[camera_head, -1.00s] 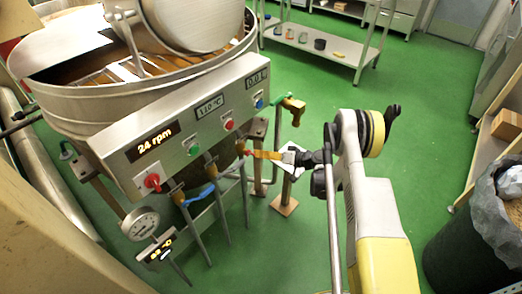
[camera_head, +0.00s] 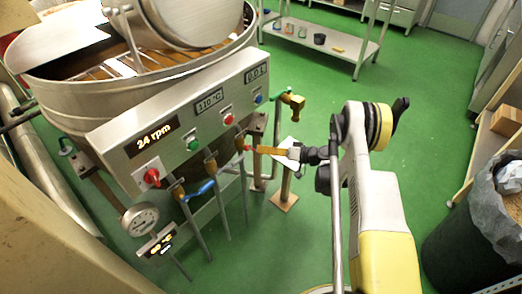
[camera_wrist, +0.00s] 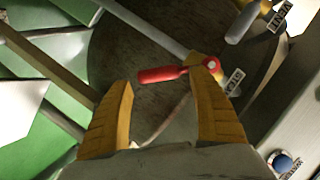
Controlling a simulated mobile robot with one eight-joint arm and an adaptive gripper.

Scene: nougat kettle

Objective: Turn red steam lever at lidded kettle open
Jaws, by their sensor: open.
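The lidded kettle (camera_head: 75,107) is a large steel vessel at the upper left of the head view. The red steam lever (camera_wrist: 160,74) lies across the upper middle of the wrist view, running left from a pivot on a brass valve (camera_wrist: 207,68). A partly hidden label (camera_wrist: 233,81) sits beside this valve. In the head view only a bit of red shows near the fingertips. My gripper (camera_wrist: 163,78) is open. Its yellow fingers are on either side of the lever's length, the right one close to the pivot. Contact cannot be told.
A control panel (camera_head: 185,118) with displays and buttons fronts the kettle. A blue lever (camera_head: 200,190) and a gauge (camera_head: 140,219) are below it. A pipe with a grey handle labelled VENT (camera_wrist: 243,20) is nearby. A dark bin (camera_head: 450,245) stands right. Green floor is clear behind my arm.

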